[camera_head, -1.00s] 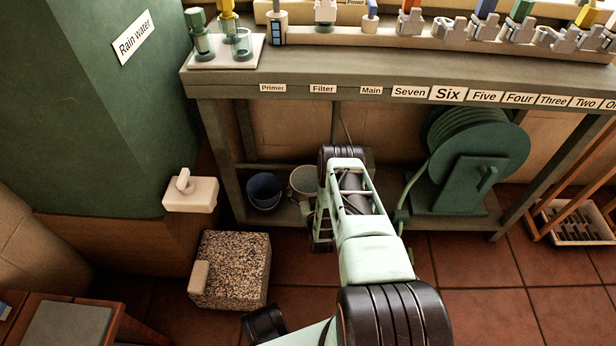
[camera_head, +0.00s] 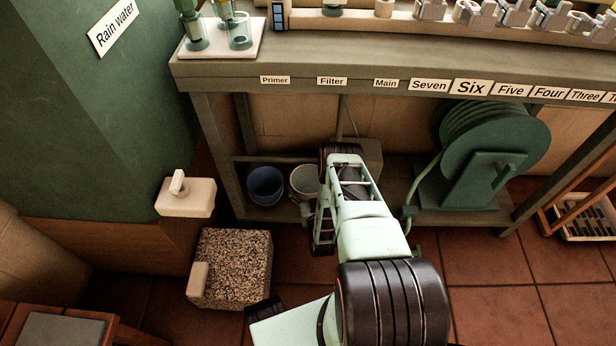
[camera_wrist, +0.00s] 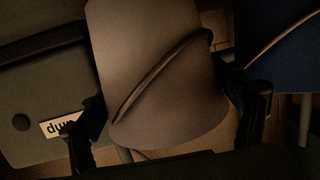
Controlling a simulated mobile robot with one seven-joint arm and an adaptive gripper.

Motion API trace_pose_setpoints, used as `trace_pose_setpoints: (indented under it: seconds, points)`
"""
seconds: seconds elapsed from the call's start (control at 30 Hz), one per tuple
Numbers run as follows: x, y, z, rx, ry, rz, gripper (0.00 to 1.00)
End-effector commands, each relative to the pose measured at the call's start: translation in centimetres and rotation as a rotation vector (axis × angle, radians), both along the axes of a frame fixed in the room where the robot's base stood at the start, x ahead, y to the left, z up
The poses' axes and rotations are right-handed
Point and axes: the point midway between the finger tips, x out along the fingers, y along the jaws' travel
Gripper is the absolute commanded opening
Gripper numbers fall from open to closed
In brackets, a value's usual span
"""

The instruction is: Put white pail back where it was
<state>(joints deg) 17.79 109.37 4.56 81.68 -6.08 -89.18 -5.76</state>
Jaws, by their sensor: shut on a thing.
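The white pail (camera_head: 304,180) is at the lower shelf under the bench, right of the blue pail (camera_head: 265,186). In the wrist view the white pail (camera_wrist: 155,65) fills the middle, with its dark handle across it. My gripper (camera_wrist: 168,120) is shut on the white pail, one finger on each side. The blue pail (camera_wrist: 285,50) is close to the right finger in that view. In the head view my arm hides the fingers and part of the pail's right side. I cannot tell whether the pail's base touches the shelf.
A grey box with a partly hidden label (camera_wrist: 62,122) is left of the pail in the wrist view. A green hose reel (camera_head: 490,160) stands right of my arm. A speckled stone block (camera_head: 232,268) is on the floor at left. The bench front (camera_head: 350,72) overhangs the shelf.

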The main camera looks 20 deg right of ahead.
Motion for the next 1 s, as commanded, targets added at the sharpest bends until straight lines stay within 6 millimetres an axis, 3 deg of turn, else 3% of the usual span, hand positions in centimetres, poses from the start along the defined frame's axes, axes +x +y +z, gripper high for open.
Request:
trace_pose_setpoints:
  seconds: [0.43,0.47,0.5,0.6,1.0]
  points:
    - [-0.04,0.02,-0.21,-0.002,-0.011,0.000,0.26]
    - [-0.26,0.07,-0.58,0.000,-0.002,0.000,0.85]
    - [-0.24,0.07,-0.54,0.000,-0.002,0.000,0.90]
    - [-0.25,0.07,-0.54,0.000,-0.002,0.000,1.00]
    - [-0.24,0.06,-0.20,0.000,-0.002,0.000,1.00]
